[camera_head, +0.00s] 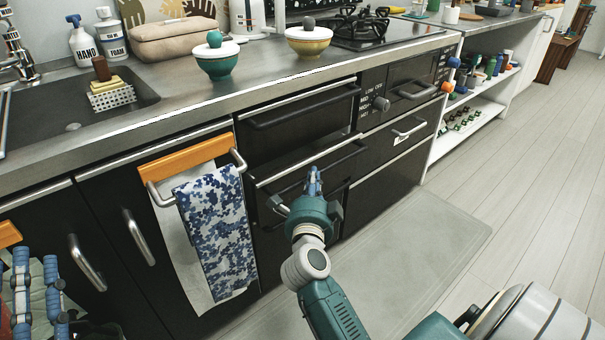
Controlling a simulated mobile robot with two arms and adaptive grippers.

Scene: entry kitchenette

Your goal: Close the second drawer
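The second drawer (294,178) is in the dark cabinet stack below the top drawer (300,118). It stands out somewhat from the cabinet, with its metal top edge showing. A dark bar handle runs across its front. My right gripper (314,178) is in front of this drawer, its blue fingers close together and pointing at the front near the handle. I cannot tell whether they touch it. My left gripper (37,275) is at the lower left, its two blue fingers apart, with nothing seen between them.
A blue patterned towel (215,230) hangs on a bar left of the drawers. The counter above holds a teal bowl (217,65), a yellow bowl (309,42) and a sink (75,115). A grey mat (420,235) lies on the open floor at right.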

